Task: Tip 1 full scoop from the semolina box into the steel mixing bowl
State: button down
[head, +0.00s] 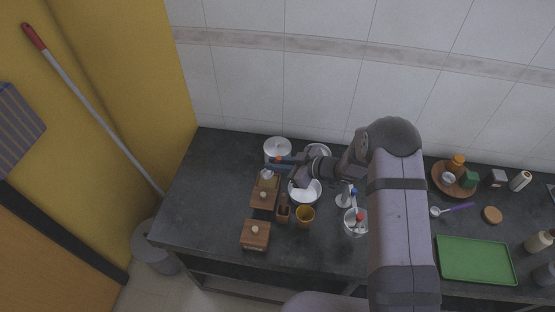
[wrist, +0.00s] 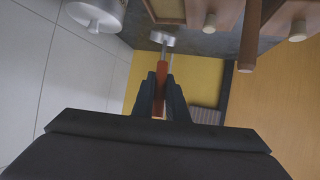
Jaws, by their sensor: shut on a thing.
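My gripper (head: 284,161) is shut on the handle of a scoop. The scoop's red handle (wrist: 161,88) runs between the fingers (wrist: 162,97) in the wrist view. Its pale metal head (wrist: 162,38) is farther out; in the head view the head (head: 267,174) is above the back edge of a wooden box. I cannot tell whether it holds anything. Wooden lidded boxes with pale knobs stand below, one at the back (head: 265,196) and one in front (head: 255,236); I cannot read which is semolina. A round, pale steel bowl (head: 305,190) is right of the boxes, partly under my arm.
A lidded steel pot (head: 277,148) stands behind the gripper. A narrow wooden holder (head: 283,210) and an amber cup (head: 305,216) are in front of the bowl. A container with utensils (head: 355,225) is to the right. A green tray (head: 476,260) lies far right. The counter's left end is clear.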

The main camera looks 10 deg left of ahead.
aim_at(271, 175)
jog(key=shift+f+b, duration=2.25)
jog(key=shift+f, duration=1.1)
jog(key=shift+r, duration=0.15)
jog(key=shift+s+d+r+p, duration=0.1)
jog(key=shift+r+p, duration=2.35)
jog(key=shift+r, duration=0.9)
jog(key=shift+d+f+y+b, duration=0.2)
jog(key=shift+y+b, duration=0.2)
jog(key=shift+b, duration=0.15)
jog(key=shift+s+d+r+t+y+b, duration=0.3)
jog(key=shift+d+r+t+y+b, duration=0.25)
jog(key=shift+b, duration=0.65)
jog(key=shift+s+d+r+t+y+b, duration=0.15)
jog(key=shift+r+t+y+b, duration=0.2)
jog(key=shift+y+b, duration=0.35)
jog(key=shift+r, duration=0.15)
